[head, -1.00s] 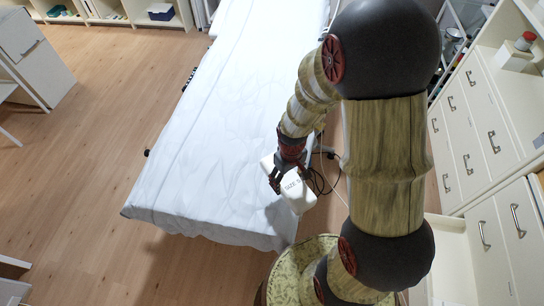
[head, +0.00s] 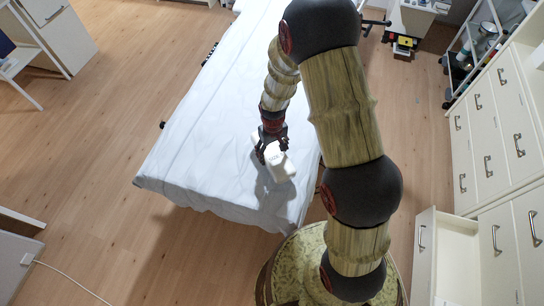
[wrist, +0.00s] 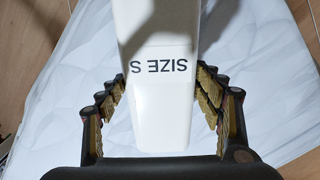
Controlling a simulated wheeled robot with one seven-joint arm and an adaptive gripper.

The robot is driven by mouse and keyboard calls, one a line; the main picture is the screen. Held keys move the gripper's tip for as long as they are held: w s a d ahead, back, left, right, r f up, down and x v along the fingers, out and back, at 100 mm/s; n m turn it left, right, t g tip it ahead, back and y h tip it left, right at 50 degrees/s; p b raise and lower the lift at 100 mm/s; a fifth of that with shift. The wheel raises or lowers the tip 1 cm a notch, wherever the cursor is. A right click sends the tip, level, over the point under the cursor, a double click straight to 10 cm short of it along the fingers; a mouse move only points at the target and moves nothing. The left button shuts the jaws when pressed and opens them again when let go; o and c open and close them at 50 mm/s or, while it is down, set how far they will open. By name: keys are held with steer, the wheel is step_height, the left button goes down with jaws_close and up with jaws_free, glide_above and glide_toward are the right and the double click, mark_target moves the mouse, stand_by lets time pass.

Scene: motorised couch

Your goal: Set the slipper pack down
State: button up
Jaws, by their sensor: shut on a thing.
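The slipper pack is a white box (head: 279,166) with "SIZE S" printed on it, which reads upside down in the wrist view (wrist: 160,105). My gripper (head: 272,146) is shut on it, with a finger along each side of the pack in the wrist view (wrist: 160,110). The pack is over the white-sheeted couch (head: 215,120), near its near end and right edge. A shadow lies on the sheet beside it. I cannot tell whether the pack touches the sheet.
An open drawer (head: 452,245) juts out from the white cabinets (head: 500,150) on the right. A trolley (head: 470,55) with bottles stands at the back right. A white cable (head: 75,280) lies on the floor at lower left. The couch's middle is bare.

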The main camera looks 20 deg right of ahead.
mark_target(272, 156)
steer(key=shift+w+a+f, duration=0.1)
steer(key=shift+w+f, duration=0.1)
steer(key=shift+f, duration=0.05)
steer(key=shift+f+b, duration=0.3)
steer(key=shift+f, duration=1.2)
steer(key=shift+f, duration=0.15)
steer(key=o, duration=1.2)
step_height(272, 156, up, 12)
steer(key=shift+r+p, duration=0.15)
steer(key=shift+p, duration=0.75)
